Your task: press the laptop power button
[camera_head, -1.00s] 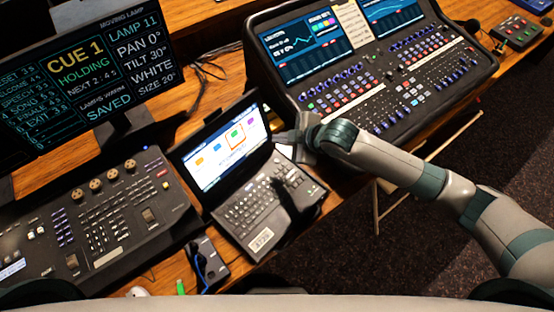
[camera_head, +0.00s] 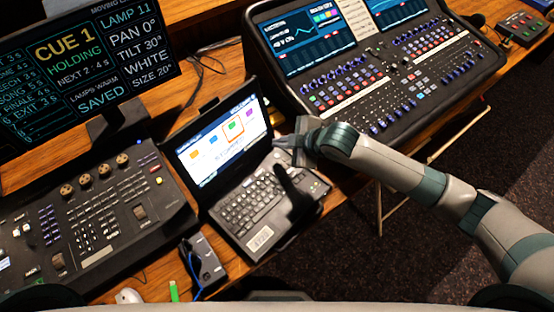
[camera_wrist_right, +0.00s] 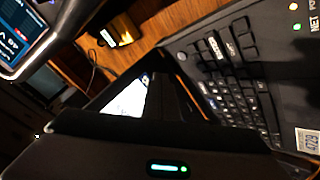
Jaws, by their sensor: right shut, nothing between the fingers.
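The open laptop's keyboard deck (camera_head: 250,208) is in the middle of the head view, with its lit screen (camera_head: 222,143) behind. My right gripper (camera_head: 299,203) is shut and empty, its dark fingers over the right part of the keyboard deck. I cannot tell whether they touch it. In the right wrist view the keyboard (camera_wrist_right: 235,85) lies at the right, and the dark gripper body fills the bottom. Small lights (camera_wrist_right: 296,16) beside cut-off lettering show at the top right corner of the deck there. I cannot make out the power button. My left gripper is not in view.
A large mixing console (camera_head: 375,85) stands behind and right of the laptop. A lighting desk (camera_head: 95,215) and a cue monitor (camera_head: 85,60) are at left. A small black box (camera_head: 203,262) with a blue cable sits at the laptop's front left. The desk edge drops to carpet at right.

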